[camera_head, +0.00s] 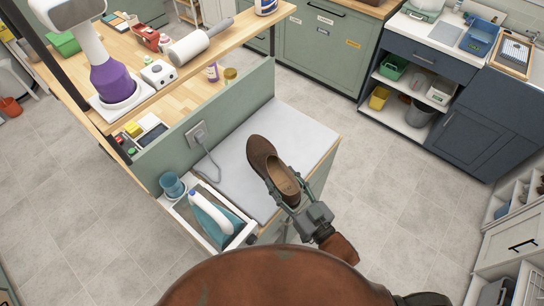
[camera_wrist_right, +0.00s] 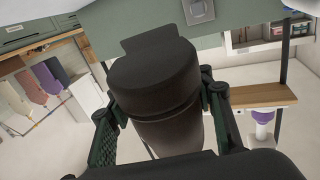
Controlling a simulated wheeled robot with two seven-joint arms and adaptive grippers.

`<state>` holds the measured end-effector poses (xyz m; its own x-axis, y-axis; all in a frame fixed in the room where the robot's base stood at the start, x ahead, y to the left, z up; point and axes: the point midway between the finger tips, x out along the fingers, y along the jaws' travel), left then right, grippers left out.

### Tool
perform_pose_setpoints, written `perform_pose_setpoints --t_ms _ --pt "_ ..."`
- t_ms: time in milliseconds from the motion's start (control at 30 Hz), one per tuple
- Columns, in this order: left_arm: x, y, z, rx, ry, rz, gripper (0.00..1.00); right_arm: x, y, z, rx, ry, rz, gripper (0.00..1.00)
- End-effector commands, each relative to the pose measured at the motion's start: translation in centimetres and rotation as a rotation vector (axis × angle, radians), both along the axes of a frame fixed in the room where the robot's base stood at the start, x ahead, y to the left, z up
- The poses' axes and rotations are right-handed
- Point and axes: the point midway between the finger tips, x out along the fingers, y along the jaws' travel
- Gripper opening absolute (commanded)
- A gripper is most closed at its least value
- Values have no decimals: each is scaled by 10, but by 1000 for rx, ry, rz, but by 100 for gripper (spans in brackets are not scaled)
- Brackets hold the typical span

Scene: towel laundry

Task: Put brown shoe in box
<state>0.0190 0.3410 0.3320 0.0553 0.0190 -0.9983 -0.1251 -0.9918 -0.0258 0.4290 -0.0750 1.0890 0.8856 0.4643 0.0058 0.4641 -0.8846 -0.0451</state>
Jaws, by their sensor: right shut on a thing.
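A brown shoe (camera_head: 266,160) with a tan inside is in my right gripper (camera_head: 293,196), over the white ironing surface (camera_head: 235,150). The right gripper is shut on the heel end, and the toe points away from me. In the right wrist view, a dark part of the shoe (camera_wrist_right: 155,75) fills the middle between the two fingers (camera_wrist_right: 165,120). I cannot tell whether the sole touches the surface. My left gripper is not in view. No box that I can clearly pick out as the shoe's box shows.
An iron (camera_head: 212,212) stands in a white tray near the blue cup (camera_head: 172,185). A green panel with a socket (camera_head: 198,134) borders the surface on the left. Wooden shelving (camera_head: 215,60) stands behind it. Open floor (camera_head: 375,185) lies to the right, before the blue cabinets (camera_head: 460,130).

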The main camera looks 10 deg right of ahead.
Motion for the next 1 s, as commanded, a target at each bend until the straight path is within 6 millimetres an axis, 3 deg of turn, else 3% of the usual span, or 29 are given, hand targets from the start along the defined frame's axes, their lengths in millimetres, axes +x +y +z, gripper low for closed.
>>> perform_pose_setpoints --t_ms 267,500,700,867,1000 --pt "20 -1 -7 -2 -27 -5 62 59 -3 -23 -2 -8 1 11" --pt "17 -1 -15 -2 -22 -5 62 104 -5 -61 -1 -3 -1 11" --pt "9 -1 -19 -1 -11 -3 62 123 -6 -82 1 -5 0 11" --pt "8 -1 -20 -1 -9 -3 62 129 -6 -88 1 -4 0 11" --pt "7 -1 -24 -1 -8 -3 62 135 -7 -105 1 0 -2 11"
